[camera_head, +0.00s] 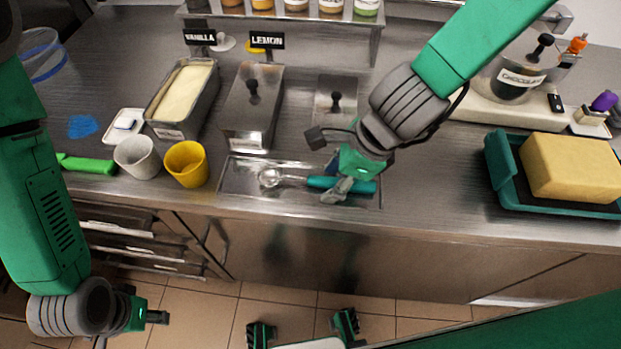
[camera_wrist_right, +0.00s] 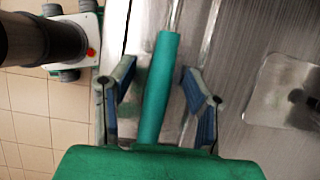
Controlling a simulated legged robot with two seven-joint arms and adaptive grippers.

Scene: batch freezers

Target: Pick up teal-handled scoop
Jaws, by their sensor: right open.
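The teal-handled scoop (camera_head: 290,181) lies in a shallow metal tray (camera_head: 238,180) near the counter's front edge. Its silver bowl end points left and its teal handle points right. My right gripper (camera_head: 337,177) is over the handle, with its fingers apart. In the right wrist view the teal handle (camera_wrist_right: 160,85) runs between the two open blue-padded fingers of my right gripper (camera_wrist_right: 160,105), with gaps on both sides. Contact cannot be seen. My left gripper (camera_head: 155,316) hangs low at the left, in front of the cabinet; its finger opening is unclear.
A yellow cup (camera_head: 186,165) and a white cup (camera_head: 138,157) stand left of the tray. Lidded metal containers, one near the LEMON sign (camera_head: 267,40), stand behind it. A teal tray (camera_head: 500,165) with a yellow sponge (camera_head: 572,167) is at the right. Counter between is clear.

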